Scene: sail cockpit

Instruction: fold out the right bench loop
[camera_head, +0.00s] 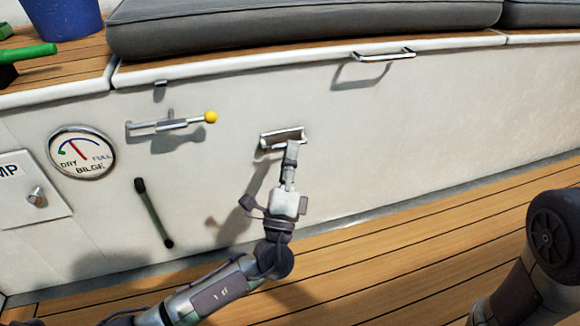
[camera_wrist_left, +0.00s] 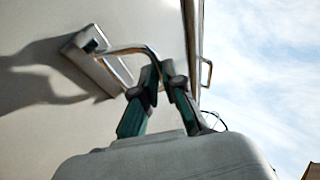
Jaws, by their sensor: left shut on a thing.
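The bench loop (camera_head: 283,136) is a small metal loop on a plate on the white bench front, right of the yellow-knobbed latch. In the left wrist view the thin loop (camera_wrist_left: 128,49) stands out from its mounting plate (camera_wrist_left: 98,66) and runs to my fingertips. My left gripper (camera_head: 291,147) reaches it from below, with its fingers shut on the loop; it also shows in the left wrist view (camera_wrist_left: 163,75). The fingers hide the loop's outer end. My right gripper is out of view.
A fixed grab handle (camera_head: 384,55) sits above right, under the grey cushion (camera_head: 300,25). Left are the yellow-knobbed latch (camera_head: 172,124), the bilge gauge (camera_head: 82,152) and a dark green bar (camera_head: 154,213). The wooden floor (camera_head: 400,265) is clear in front.

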